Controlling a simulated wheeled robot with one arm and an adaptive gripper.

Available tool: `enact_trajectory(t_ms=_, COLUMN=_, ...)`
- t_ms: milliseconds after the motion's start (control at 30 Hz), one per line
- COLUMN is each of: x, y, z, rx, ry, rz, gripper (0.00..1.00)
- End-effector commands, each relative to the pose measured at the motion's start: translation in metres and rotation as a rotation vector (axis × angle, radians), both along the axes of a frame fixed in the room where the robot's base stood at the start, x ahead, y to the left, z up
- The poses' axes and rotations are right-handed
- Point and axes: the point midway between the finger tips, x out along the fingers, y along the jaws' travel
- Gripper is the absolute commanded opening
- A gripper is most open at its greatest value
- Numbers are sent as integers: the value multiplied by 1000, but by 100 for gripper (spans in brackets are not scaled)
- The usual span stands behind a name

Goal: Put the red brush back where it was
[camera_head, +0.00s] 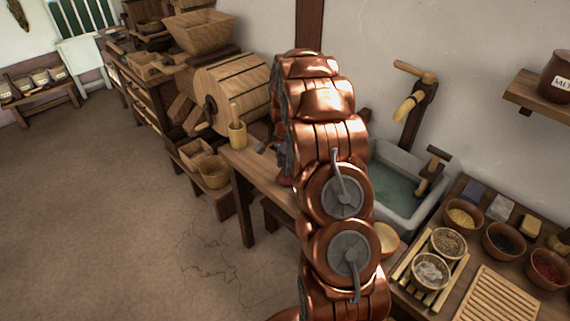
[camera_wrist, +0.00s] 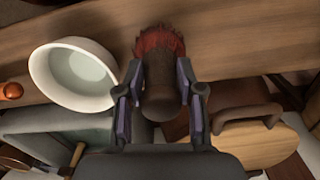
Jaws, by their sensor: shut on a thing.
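The red brush (camera_wrist: 158,85) shows in the wrist view, with red bristles pointing to the top of the picture and a dark brown handle. My gripper (camera_wrist: 160,88) is shut on the handle, one finger on each side. The brush is over a wooden bench top (camera_wrist: 225,42); I cannot tell whether it touches the wood. In the head view my copper arm hides the brush and most of the gripper above the bench (camera_head: 255,170).
A white bowl (camera_wrist: 42,80) is close left of the brush in the wrist view. A round wooden piece with a handle (camera_wrist: 250,140) is at right. The head view shows a wooden pot (camera_head: 237,134) on the bench, a stone sink (camera_head: 408,165) and a slatted rack (camera_head: 497,300).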

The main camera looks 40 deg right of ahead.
Motion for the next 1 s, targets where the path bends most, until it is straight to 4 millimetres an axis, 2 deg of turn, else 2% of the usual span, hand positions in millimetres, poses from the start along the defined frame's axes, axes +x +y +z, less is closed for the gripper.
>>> enact_trajectory(t_ms=67, x=0, y=0, z=-3, rx=0, ry=0, rz=0, gripper=0)
enact_trajectory(t_ms=100, x=0, y=0, z=-2, rx=0, ry=0, rz=0, gripper=40)
enact_trajectory(t_ms=300, x=0, y=0, z=-2, rx=0, ry=0, rz=0, gripper=61)
enact_trajectory(t_ms=733, x=1, y=0, z=4, rx=-1, ry=-2, rz=0, gripper=62)
enact_trajectory(t_ms=867, x=2, y=-1, z=19, rx=-3, ry=-6, rz=0, gripper=62)
enact_trajectory(t_ms=1000, x=2, y=-2, z=45, rx=-5, ry=-9, rz=0, gripper=62)
